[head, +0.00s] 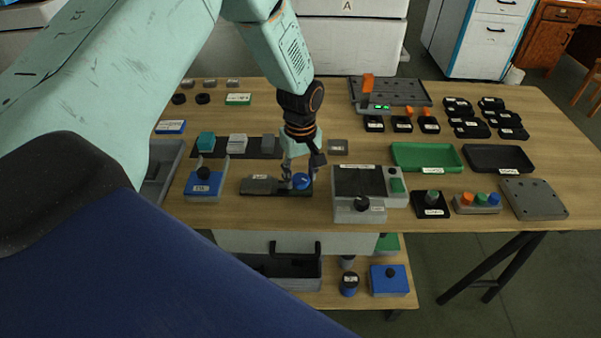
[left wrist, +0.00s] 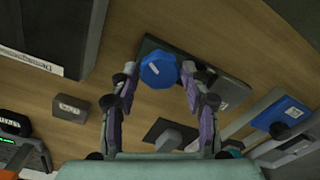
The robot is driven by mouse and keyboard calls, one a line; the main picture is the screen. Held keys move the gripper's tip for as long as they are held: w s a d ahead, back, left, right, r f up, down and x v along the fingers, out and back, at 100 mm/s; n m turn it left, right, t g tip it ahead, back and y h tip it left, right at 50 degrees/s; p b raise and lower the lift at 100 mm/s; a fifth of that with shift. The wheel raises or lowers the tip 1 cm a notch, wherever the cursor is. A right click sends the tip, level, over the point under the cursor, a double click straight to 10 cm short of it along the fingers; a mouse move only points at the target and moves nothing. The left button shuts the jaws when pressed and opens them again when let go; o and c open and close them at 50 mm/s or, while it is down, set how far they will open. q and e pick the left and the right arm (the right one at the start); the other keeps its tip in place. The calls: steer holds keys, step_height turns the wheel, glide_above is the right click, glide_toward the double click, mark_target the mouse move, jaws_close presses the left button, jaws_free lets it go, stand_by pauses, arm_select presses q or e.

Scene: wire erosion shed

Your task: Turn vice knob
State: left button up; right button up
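The vice (head: 259,186) is a dark grey block on a dark base near the front of the wooden table. Its blue, faceted knob (head: 303,181) is at the right end, with a small white mark on top. In the left wrist view the knob (left wrist: 157,72) appears between the fingertips of my left gripper (left wrist: 160,72). That gripper is open, with a narrow gap showing on each side of the knob. In the head view my left gripper (head: 299,175) points down at the knob and partly covers it. My right gripper is not in view.
A grey device with a dark top (head: 358,182) stands close to the right of the knob. A blue box with a black knob (head: 205,184) stands to the left. Green (head: 427,156) and black (head: 497,158) trays lie farther right.

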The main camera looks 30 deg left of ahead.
mark_target(300, 178)
arm_select(q)
steer(key=shift+o, duration=1.4)
step_height(300, 178, up, 12)
